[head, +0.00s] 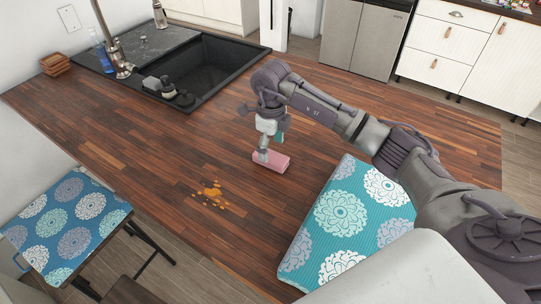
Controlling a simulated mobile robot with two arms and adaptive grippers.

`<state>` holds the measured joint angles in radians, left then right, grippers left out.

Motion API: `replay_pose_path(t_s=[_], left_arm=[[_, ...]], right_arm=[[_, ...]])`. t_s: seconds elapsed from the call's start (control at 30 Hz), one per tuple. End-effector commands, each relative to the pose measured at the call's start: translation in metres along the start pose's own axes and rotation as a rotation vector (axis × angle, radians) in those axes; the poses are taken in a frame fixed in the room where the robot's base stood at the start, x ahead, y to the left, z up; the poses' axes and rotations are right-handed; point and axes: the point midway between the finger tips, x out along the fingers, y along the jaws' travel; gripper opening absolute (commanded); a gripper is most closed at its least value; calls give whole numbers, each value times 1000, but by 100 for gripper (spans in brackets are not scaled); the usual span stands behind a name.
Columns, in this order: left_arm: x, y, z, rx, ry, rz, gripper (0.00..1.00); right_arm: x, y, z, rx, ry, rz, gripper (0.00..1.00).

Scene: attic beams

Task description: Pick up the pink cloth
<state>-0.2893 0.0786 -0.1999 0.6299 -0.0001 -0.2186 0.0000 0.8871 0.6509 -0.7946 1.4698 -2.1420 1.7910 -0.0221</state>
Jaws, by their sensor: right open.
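The pink cloth (275,163) is a small folded block lying on the wooden countertop (130,150), near the middle of the view. My right gripper (269,148) points down at it from above, with its jaws open. One finger shows in front of the cloth's left part; I cannot tell whether it touches the cloth. The other finger is partly hidden behind the gripper. My left gripper is not in view.
An orange spill (210,193) lies on the counter left of the cloth. A black sink (215,72) with a tap (118,60) is at the back left.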

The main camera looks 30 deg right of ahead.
Motion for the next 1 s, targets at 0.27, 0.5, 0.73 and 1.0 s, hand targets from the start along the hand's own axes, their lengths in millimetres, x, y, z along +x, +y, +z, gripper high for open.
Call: replay_pose_path(t_s=[0.27, 0.5, 0.73, 1.0], left_arm=[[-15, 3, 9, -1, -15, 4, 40], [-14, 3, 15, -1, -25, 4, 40], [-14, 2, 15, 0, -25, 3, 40], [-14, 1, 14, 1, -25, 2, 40]], right_arm=[[30, 2, 2, 0, 0, 1, 76], [31, 1, 2, -1, -1, 0, 73], [31, 1, 2, -1, -1, 0, 34], [30, 1, 2, 0, -1, 0, 19]])
